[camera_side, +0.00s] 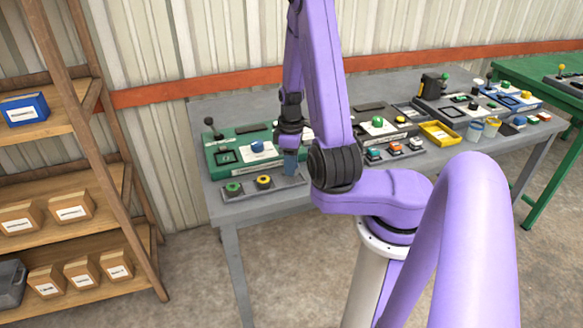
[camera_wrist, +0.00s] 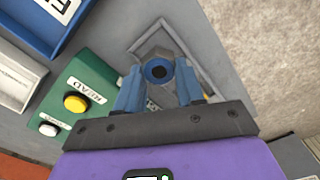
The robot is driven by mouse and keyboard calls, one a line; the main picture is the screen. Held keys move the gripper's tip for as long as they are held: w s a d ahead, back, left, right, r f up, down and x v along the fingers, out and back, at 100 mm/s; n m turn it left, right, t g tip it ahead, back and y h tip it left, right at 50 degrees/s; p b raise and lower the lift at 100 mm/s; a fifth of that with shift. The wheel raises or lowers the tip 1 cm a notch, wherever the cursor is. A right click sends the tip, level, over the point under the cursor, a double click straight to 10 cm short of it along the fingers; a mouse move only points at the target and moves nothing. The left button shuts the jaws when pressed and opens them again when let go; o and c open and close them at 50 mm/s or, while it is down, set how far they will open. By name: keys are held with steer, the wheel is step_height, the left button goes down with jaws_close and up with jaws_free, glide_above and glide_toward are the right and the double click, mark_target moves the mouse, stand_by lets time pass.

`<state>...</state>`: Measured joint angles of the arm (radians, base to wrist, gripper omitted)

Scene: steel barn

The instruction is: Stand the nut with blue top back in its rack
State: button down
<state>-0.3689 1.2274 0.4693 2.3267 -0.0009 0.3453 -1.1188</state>
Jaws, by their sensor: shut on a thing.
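My gripper (camera_wrist: 159,88) is shut on the nut with blue top (camera_wrist: 151,53), a grey hex-sided piece with a dark hole in its blue ring. The nut sits between the two blue fingertips. In the side view my gripper (camera_side: 290,163) points down at the right end of a low grey rack (camera_side: 242,193), and the nut is hidden there. The rack holds a green-topped nut (camera_side: 233,187) and a yellow-topped nut (camera_side: 264,181). In the wrist view a grey framed surface (camera_wrist: 190,45) lies behind the nut. I cannot tell whether the nut touches it.
A green panel (camera_side: 220,157) with a blue knob (camera_side: 257,146) stands close behind the rack. Another rack of colored pieces (camera_side: 394,151), a yellow tray (camera_side: 440,133) and cups (camera_side: 475,130) lie to the right. In the wrist view a green box (camera_wrist: 86,95) stands left of my fingers.

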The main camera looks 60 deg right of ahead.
steer(key=shift+f, duration=1)
steer(key=shift+f, duration=0.15)
steer(key=c, duration=0.7)
jaws_free()
